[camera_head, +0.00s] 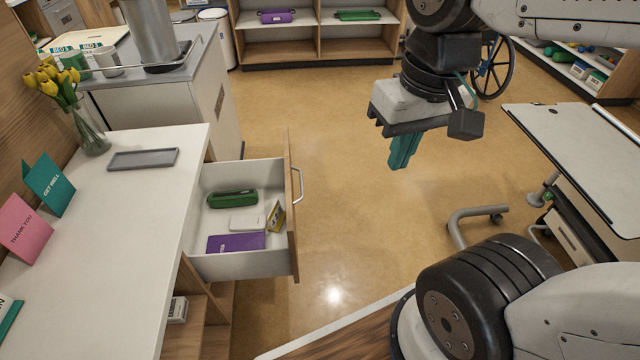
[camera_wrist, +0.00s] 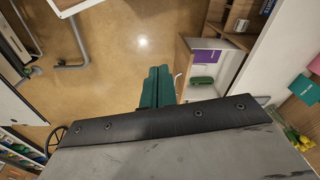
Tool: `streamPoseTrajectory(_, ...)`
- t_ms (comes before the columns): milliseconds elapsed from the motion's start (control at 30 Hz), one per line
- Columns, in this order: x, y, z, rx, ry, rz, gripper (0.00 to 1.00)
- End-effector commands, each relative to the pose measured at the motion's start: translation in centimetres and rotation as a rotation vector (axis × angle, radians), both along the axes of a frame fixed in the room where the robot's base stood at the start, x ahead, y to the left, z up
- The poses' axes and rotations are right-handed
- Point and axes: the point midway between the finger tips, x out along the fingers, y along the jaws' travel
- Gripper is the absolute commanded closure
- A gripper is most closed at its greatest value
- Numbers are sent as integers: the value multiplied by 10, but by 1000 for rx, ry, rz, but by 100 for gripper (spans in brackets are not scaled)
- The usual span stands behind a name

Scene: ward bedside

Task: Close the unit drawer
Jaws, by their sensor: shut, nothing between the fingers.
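The unit drawer (camera_head: 240,262) is pulled out to the right from the white-topped bedside unit (camera_head: 140,205). Its wooden front carries a metal handle (camera_head: 298,186). Inside lie a green case (camera_head: 232,199), a purple book (camera_head: 236,243), a white item (camera_head: 247,222) and a small yellow box (camera_head: 275,217). My gripper (camera_head: 402,158), with green fingers, is shut and empty. It hangs above the floor to the right of the drawer front, apart from it. In the wrist view the shut fingers (camera_wrist: 158,84) are in the middle and the open drawer (camera_wrist: 205,62) is to their right.
A grey tray (camera_head: 143,159), a flower vase (camera_head: 88,132) and cards (camera_head: 50,185) stand on the unit top. An overbed table (camera_head: 580,150) stands at the right. Shelves (camera_head: 315,45) line the back.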

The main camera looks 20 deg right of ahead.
Motion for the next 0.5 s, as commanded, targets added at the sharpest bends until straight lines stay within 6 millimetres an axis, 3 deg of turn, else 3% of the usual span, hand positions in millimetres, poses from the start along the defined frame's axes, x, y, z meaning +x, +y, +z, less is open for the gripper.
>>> streamPoseTrajectory(267, 72, 19, -37, 257, 167, -300, 100)
streamPoseTrajectory(500, 146, 18, -90, 475, 310, -663, 100)
